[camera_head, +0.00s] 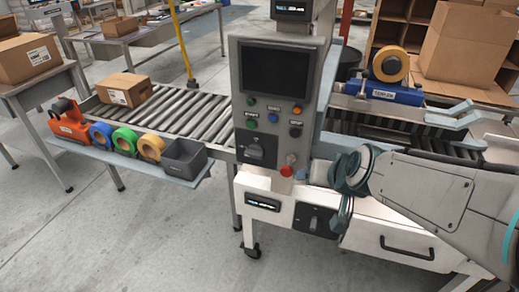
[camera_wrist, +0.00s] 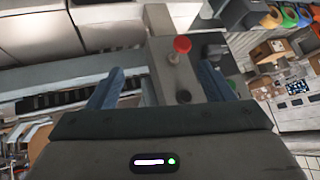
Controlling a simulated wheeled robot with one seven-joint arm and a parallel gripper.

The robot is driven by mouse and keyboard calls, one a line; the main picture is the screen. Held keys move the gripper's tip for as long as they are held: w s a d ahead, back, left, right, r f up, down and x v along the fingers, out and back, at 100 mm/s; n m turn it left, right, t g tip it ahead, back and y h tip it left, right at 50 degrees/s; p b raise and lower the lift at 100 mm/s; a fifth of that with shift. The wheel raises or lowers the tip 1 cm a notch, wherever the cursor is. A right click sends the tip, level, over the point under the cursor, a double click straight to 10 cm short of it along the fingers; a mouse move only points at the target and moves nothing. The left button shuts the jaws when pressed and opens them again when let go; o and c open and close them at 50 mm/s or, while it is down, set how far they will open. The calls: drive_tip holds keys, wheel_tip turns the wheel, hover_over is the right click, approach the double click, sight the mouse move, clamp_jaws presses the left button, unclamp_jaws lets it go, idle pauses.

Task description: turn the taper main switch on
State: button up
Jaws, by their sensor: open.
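A grey control panel (camera_head: 270,105) stands in the middle of the head view, with a dark screen and coloured buttons. A black rotary switch (camera_head: 257,150) sits low on it, beside a red mushroom button (camera_head: 288,167). Another black rotary switch (camera_head: 315,221) is on the white cabinet below. I cannot tell which is the taper main switch; neither setting is readable. My gripper (camera_wrist: 158,85) is open and empty in the wrist view, its blue fingers spread, with the red button (camera_wrist: 182,44) beyond them. In the head view my arm comes from the right, and the fingertips are not clear.
A roller conveyor (camera_head: 185,105) with a carton (camera_head: 124,89) lies left. A side shelf (camera_head: 185,178) holds tape rolls, an orange dispenser (camera_head: 72,122) and a grey bin (camera_head: 184,157). A drawer handle (camera_head: 407,249) sticks out below my arm. The floor at front left is clear.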

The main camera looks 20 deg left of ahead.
drive_tip(key=w+a+f+t+y+b, duration=0.1)
drive_tip(key=w+a+f+t+b, duration=0.15)
drive_tip(key=a, duration=0.35)
drive_tip(key=w+a+f+t+b, duration=0.1)
drive_tip(key=w+a, duration=0.2)
drive_tip(key=a, duration=0.2)
drive_tip(key=m+t+h+b, duration=0.2)
drive_tip(key=t+h+b, duration=0.4)
drive_tip(key=t+b, duration=0.1)
approach(252, 156)
drive_tip(key=shift+m+h, duration=0.3)
drive_tip(key=w, duration=0.6)
drive_tip(key=w+b, duration=0.1)
drive_tip(key=w, duration=0.2)
drive_tip(key=shift+w+d, duration=0.25)
drive_tip(key=shift+d, duration=0.1)
drive_tip(key=shift+r, duration=0.1)
drive_tip(key=c, duration=1)
